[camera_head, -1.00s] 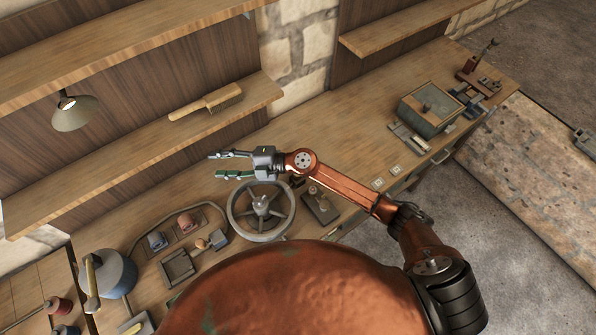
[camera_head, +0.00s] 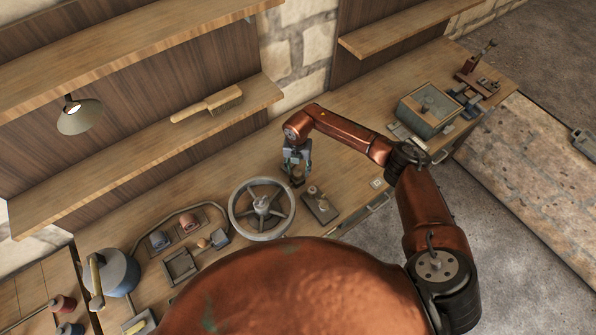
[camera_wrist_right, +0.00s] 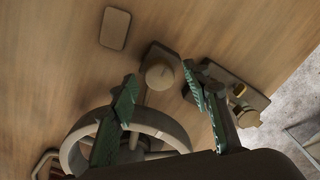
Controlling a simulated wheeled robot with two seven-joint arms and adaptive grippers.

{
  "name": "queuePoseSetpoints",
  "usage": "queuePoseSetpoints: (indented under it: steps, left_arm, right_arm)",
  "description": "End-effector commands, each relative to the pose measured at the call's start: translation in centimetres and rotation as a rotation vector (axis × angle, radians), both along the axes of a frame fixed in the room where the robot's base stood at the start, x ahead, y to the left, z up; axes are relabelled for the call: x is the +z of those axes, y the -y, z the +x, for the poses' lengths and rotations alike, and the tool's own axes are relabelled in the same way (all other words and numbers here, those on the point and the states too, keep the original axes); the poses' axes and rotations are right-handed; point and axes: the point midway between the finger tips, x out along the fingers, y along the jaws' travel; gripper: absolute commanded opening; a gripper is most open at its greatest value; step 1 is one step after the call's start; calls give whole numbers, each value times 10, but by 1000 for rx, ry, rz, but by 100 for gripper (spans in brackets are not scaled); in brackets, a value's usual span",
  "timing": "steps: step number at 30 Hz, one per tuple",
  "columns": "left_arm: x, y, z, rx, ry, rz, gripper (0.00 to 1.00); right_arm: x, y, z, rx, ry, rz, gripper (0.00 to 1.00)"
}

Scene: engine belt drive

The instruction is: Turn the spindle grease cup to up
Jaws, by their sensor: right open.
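My right gripper (camera_head: 297,168) is open and points down at the bench, just right of and behind the handwheel. In the right wrist view its two green fingers (camera_wrist_right: 161,85) stand apart. A round brass-coloured knob (camera_wrist_right: 160,74) on a dark base shows between the fingertips, and I see no contact with it. It looks like the spindle grease cup, though I see no label. A mark on its face is too small to read. In the head view this knob (camera_head: 297,181) is partly hidden by the gripper. My left gripper is not in view.
The spoked handwheel (camera_head: 262,208) stands close on the left. A dark plate with brass fittings (camera_head: 320,205) lies close on the right. A glass-topped box (camera_head: 428,110) sits farther right. The bench behind the handwheel is clear, below a shelf with a brush (camera_head: 208,103).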

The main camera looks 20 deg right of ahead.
Motion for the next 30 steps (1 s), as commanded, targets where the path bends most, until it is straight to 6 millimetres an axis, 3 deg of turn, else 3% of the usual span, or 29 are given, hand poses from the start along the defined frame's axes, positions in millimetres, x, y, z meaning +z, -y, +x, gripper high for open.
queuePoseSetpoints:
  steps: [6,15,30]
  left_arm:
    - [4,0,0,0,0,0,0]
    - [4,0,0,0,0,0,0]
    - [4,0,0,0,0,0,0]
  right_arm:
    - [-20,-1,0,0,-1,3,44]
    - [-24,-1,0,1,0,3,44]
    - [-23,-1,0,1,1,4,10]
